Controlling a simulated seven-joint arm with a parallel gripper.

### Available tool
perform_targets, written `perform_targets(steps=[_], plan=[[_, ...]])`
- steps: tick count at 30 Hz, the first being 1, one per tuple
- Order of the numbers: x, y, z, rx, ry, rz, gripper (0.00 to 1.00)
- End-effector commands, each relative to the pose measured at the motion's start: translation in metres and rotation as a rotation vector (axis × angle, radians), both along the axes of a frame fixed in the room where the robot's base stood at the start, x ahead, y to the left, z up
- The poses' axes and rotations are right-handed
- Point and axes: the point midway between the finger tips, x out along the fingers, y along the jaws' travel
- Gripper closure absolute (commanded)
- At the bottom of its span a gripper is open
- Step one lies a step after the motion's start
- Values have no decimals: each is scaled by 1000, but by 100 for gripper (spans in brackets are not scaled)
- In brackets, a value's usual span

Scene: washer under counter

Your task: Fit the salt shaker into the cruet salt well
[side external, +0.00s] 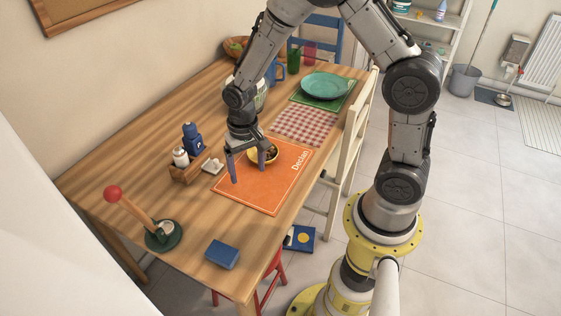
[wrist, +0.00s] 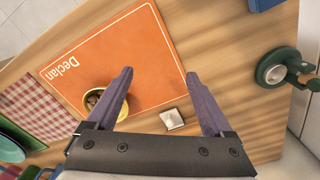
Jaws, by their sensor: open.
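A small wooden cruet (side external: 190,172) stands on the table at left in the side view. I cannot tell how deep either sits, or which is the salt shaker. A small pale, squarish object (side external: 212,166) lies beside the cruet; it also shows in the wrist view (wrist: 172,119). My gripper (side external: 248,170) is open and empty, pointing down over the orange mat, right of the cruet. The cruet does not show in the wrist view.
The orange mat (side external: 258,192) carries a yellow bowl (side external: 255,158) close to my fingers. A blue box (side external: 222,254) and a green-based stand with a red knob (side external: 164,236) are at the near end. A plate (side external: 324,86) and chair (side external: 352,145) lie beyond.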

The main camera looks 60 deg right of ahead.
Motion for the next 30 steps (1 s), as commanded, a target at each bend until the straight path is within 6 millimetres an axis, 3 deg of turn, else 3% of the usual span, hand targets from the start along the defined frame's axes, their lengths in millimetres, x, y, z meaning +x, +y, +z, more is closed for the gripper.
perform_targets(steps=[15, 30], plan=[[-71, -21, 32, 0, -1, -557, 15], [-82, -24, 36, 0, 1, -640, 15]])
